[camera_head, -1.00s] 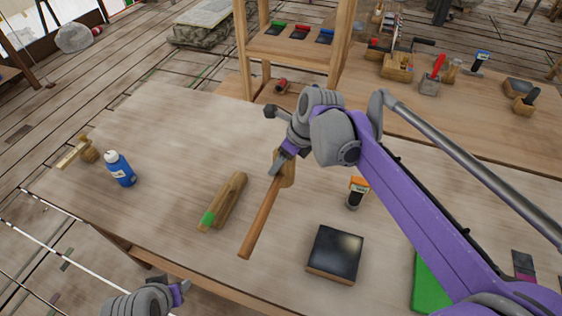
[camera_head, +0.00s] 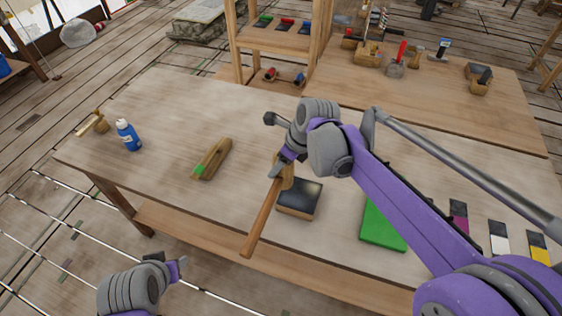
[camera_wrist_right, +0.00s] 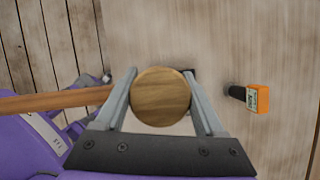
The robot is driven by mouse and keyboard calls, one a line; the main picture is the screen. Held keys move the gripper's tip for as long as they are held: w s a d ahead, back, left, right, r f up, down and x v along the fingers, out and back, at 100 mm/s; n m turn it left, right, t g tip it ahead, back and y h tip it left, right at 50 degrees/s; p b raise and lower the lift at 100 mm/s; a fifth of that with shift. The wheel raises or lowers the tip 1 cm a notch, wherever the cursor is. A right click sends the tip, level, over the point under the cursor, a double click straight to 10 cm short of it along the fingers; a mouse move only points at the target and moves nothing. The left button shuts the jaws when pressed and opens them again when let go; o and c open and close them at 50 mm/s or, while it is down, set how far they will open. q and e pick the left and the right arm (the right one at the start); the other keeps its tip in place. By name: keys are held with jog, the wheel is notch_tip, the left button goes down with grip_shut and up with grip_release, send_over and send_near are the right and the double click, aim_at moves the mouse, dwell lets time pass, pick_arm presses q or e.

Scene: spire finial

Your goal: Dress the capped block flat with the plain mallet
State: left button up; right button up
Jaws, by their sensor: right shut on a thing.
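The plain mallet has a pale wooden head (camera_head: 287,174) and a long brown handle (camera_head: 262,222) that slants down toward the table's front edge. My right gripper (camera_head: 280,165) is shut on the mallet's head. In the right wrist view the round end of the head (camera_wrist_right: 160,97) sits between the two fingers, with the handle (camera_wrist_right: 55,102) running out left. The capped block (camera_head: 301,196), dark and glossy on top with wooden sides, lies on the table. The mallet head overlaps its upper left edge in the head view; contact cannot be told. My left gripper (camera_head: 178,268) hangs before the table, its jaws unclear.
A green slab (camera_head: 382,224) lies right of the block.

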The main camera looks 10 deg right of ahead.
jog(key=shift+s+r, duration=0.15)
jog(key=shift+s, duration=0.25)
jog(key=shift+f, duration=0.8)
jog(key=shift+f+b, duration=1.1)
jog(key=shift+f, duration=0.65)
pick_arm(q)
jog(key=s+f, duration=0.2)
jog(key=f, duration=0.1)
jog(key=shift+s, duration=0.2)
jog(key=shift+w+r, duration=0.1)
